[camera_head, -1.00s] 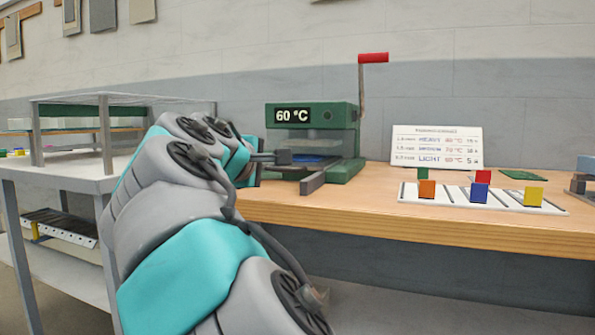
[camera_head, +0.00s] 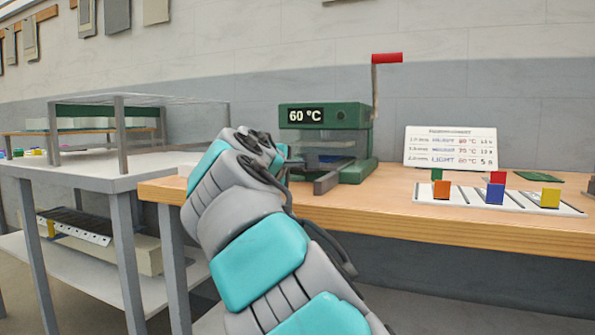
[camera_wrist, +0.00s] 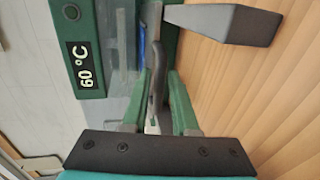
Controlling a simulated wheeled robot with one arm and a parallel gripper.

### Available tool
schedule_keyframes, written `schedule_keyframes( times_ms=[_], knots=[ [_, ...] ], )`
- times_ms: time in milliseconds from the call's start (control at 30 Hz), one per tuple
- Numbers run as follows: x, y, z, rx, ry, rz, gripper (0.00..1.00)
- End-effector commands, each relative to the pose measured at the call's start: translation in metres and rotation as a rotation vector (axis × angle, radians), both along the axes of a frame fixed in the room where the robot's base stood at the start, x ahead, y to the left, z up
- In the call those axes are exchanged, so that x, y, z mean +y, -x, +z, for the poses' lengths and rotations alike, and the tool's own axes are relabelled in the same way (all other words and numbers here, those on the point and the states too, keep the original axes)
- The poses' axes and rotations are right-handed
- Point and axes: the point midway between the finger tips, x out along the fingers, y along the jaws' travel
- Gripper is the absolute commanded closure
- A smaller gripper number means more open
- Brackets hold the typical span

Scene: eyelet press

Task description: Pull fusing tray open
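The green press (camera_head: 325,130) with a "60 °C" display stands on the wooden bench. A blue patch of the fusing tray (camera_head: 335,160) shows in its opening, and as a thin strip in the wrist view (camera_wrist: 142,45). My gripper (camera_wrist: 158,80) is at the press front. Its two green fingers lie on either side of a dark narrow bar (camera_wrist: 156,52), which looks like the tray handle. Whether the fingers press on the bar is unclear.
A dark grey bar (camera_head: 327,183) juts from the press front beside my gripper; it is large in the wrist view (camera_wrist: 220,22). A red-handled lever (camera_head: 387,58) rises at the press's right. A white rack with coloured blocks (camera_head: 520,203) and a sign (camera_head: 450,147) stand right. A grey shelf (camera_head: 90,172) is left.

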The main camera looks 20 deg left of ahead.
Motion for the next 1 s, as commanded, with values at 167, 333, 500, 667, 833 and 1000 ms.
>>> schedule_keyframes(
  times_ms=[167,333,500,667,833,1000],
  knots=[
    [-0.0001,0.0003,0.0002,0.000,0.000,0.000,0.77],
    [0.0000,0.0004,0.0002,0.000,0.000,0.000,0.96],
    [0.0000,0.0003,-0.0001,0.000,0.000,0.000,1.00],
    [0.0000,0.0004,-0.0003,0.001,0.000,0.000,1.00],
    [0.0000,0.0002,-0.0006,0.001,0.000,-0.001,1.00],
    [-0.0001,0.0002,-0.0008,0.001,0.000,-0.001,1.00]
  ],
)
